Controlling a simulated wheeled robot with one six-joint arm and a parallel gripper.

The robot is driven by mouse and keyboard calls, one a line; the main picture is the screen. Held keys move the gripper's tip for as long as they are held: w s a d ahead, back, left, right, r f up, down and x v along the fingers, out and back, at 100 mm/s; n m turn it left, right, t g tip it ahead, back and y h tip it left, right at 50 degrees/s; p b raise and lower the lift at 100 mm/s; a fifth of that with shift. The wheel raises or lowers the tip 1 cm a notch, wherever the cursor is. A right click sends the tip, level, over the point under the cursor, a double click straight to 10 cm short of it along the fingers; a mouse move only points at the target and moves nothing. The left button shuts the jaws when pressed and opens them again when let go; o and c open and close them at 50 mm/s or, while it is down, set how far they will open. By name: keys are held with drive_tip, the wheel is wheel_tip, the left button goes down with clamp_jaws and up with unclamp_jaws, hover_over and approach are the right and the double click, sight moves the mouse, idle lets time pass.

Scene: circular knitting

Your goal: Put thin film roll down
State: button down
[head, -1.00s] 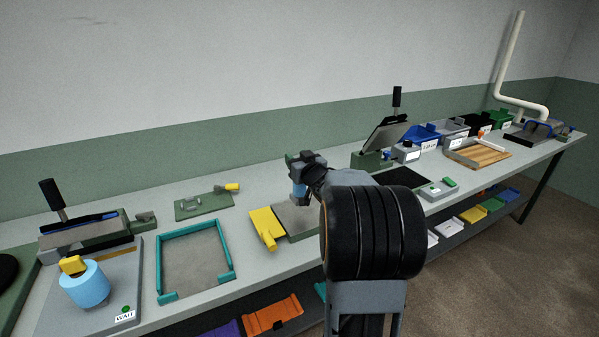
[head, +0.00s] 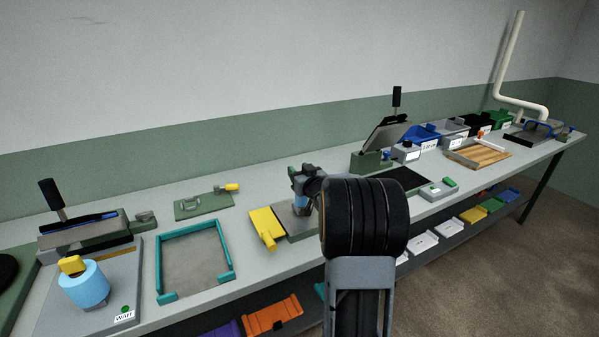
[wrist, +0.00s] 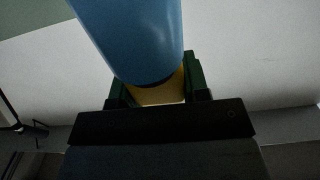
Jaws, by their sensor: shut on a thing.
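My gripper (head: 301,184) is shut on a blue roll, the thin film roll (wrist: 135,40). In the wrist view the roll is a smooth blue cylinder with a dark lower edge and a yellowish part between the dark green fingers. In the head view the gripper and roll are over a grey plate (head: 299,228) with a yellow block (head: 266,224) at its left. My arm hides part of the plate, and I cannot tell whether the roll touches it.
A thicker light blue roll (head: 84,287) with a yellow core stands on a grey board marked WAIT at left. A teal frame (head: 231,262) lies between it and the plate. A green fixture (head: 203,207) is behind. A hinged press (head: 385,133) and bins (head: 452,128) stand right.

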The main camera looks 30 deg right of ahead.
drive_tip(key=c, duration=0.6)
unclamp_jaws()
drive_tip(key=shift+f, duration=0.1)
drive_tip(key=shift+r, duration=0.25)
drive_tip(key=s+a, duration=0.2)
drive_tip(key=s, duration=1)
drive_tip(key=s+a+f+g+y, duration=0.1)
drive_tip(key=s+a+g, duration=0.3)
drive_tip(key=a, duration=0.4)
drive_tip(key=s+a+f+n+g+y, duration=0.1)
drive_tip(key=s+a+f+g, duration=0.3)
drive_tip(key=a, duration=0.4)
drive_tip(key=s+a+f+g, duration=0.3)
drive_tip(key=s+a+g, duration=0.3)
drive_tip(key=a, duration=0.2)
drive_tip(key=shift+s+f+n+y+b, duration=0.2)
drive_tip(key=shift+f+n+y+b, duration=0.05)
drive_tip(key=shift+n+y+b, duration=0.2)
